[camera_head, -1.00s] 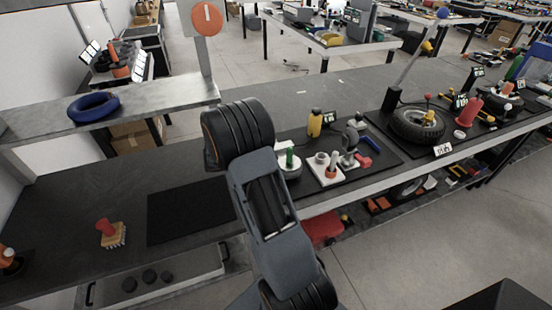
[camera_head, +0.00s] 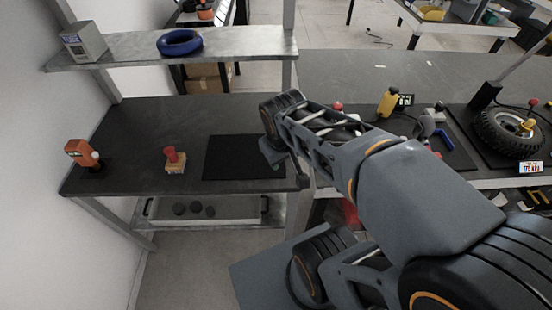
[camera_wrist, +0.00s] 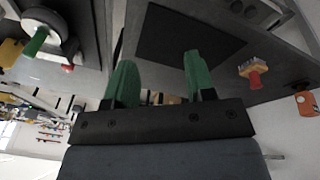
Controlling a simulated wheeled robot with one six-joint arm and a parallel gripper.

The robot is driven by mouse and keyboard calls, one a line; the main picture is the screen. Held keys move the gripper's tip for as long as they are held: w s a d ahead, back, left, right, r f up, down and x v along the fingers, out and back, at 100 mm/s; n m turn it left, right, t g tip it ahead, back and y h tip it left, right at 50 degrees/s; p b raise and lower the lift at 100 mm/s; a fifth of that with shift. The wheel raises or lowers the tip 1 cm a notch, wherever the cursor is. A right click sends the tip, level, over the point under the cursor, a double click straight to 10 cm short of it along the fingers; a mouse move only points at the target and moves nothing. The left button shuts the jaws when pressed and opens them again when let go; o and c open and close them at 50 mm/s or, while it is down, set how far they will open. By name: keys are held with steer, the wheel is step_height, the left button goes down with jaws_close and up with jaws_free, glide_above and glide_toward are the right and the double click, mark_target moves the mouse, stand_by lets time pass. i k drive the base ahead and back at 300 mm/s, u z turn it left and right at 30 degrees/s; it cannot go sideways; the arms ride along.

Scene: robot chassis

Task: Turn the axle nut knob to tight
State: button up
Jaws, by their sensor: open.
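In the wrist view a pale round part with a green handle (camera_wrist: 36,42) sits at the upper left. I cannot tell which of these is the axle nut knob. My gripper (camera_wrist: 159,65) is open and empty, its two green fingers apart above the bench, away from both knobs. In the head view my arm covers the middle of the bench, and the fingers do not show.
A dark mat (camera_head: 240,158) lies empty left of my arm. A red-handled brush (camera_head: 175,160) and an orange tool (camera_head: 83,152) stand further left. A shelf (camera_head: 130,47) with a blue ring (camera_head: 180,42) overhangs the bench. A yellow bottle (camera_head: 388,102) stands behind my arm.

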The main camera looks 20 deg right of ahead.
mark_target(338, 106)
steer(key=u, duration=0.35)
steer(key=k, duration=0.95)
steer(key=z, duration=1.1)
steer(key=i, duration=0.6)
